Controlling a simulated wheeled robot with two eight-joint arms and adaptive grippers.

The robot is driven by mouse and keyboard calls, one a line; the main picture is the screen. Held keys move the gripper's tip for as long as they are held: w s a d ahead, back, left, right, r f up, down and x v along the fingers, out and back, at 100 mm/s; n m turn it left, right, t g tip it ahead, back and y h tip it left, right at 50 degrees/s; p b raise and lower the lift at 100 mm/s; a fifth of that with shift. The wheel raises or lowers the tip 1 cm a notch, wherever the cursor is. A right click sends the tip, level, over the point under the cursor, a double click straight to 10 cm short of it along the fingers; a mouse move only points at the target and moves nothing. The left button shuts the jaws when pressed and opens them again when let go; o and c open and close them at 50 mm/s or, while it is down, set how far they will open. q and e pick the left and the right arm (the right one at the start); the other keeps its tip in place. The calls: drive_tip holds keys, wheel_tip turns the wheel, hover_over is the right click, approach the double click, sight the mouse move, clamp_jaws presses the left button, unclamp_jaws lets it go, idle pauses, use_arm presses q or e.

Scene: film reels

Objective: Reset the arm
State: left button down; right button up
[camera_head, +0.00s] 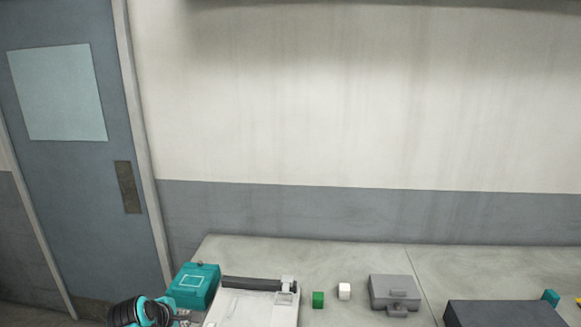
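Part of my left arm, black with teal rings, comes in at the bottom left of the head view. My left gripper (182,317) shows only as a small grey part at the frame's lower edge, beside a teal box (194,287) and left of a white device (252,309). Its fingers are too small and cut off to tell whether they are open or shut. I cannot tell whether it touches the box or the device. My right gripper and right arm are out of view.
A wall rises behind; a blue-grey door (75,200) is left.

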use_arm(q)
drive_tip(key=s+d+f+m+b, duration=0.1)
drive_tip(key=s+d+m, duration=0.4)
drive_tip(key=s+m, duration=0.5)
drive_tip(key=s+d+f+m+b, duration=0.1)
drive_tip(key=s+d+f+m, duration=0.1)
drive_tip(key=s+d+m, duration=0.3)
drive_tip(key=s+m, duration=0.4)
drive_tip(key=m, duration=0.2)
drive_tip(key=shift+s+f+m+g+y, duration=0.3)
drive_tip(key=shift+s+f, duration=0.05)
drive_tip(key=shift+s, duration=0.05)
